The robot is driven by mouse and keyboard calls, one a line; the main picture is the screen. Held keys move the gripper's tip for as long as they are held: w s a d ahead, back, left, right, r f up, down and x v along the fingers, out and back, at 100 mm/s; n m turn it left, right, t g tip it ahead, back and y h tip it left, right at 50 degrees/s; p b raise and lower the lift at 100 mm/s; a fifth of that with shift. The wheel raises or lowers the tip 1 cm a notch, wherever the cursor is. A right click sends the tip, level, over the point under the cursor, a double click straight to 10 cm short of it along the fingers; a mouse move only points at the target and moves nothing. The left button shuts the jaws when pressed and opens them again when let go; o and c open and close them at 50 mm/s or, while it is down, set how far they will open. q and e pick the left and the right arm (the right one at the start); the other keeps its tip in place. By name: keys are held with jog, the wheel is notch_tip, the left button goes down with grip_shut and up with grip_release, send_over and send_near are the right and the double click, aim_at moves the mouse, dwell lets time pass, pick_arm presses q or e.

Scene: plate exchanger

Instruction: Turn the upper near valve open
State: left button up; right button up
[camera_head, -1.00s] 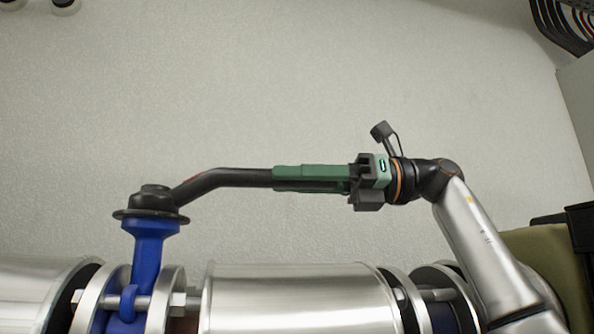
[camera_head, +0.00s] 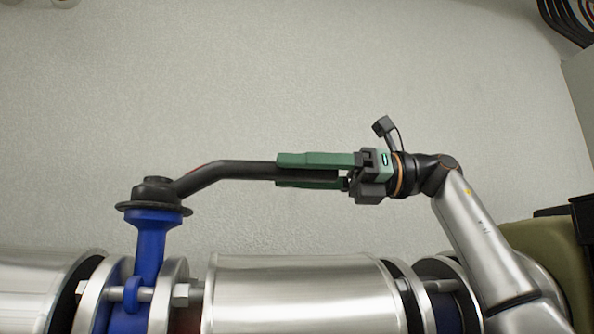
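The valve has a blue neck (camera_head: 151,240) with a round black cap (camera_head: 155,195) on top, rising from the pipe at the left. Its long black lever (camera_head: 232,171) bends up from the cap and extends right, roughly along the pipe. My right gripper (camera_head: 278,171) comes in from the right. Its two green fingers are parted, one above and one below the lever's end, with the black lever visible between them. Whether either finger still touches the lever is hard to tell. My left gripper is not in view.
A shiny metal pipe (camera_head: 300,292) with bolted flanges (camera_head: 170,300) runs across the bottom, below the lever. A plain pale surface fills the background. An olive-green block (camera_head: 545,255) stands at the lower right.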

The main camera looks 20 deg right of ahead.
jog(key=v, duration=1.2)
dwell(0.4)
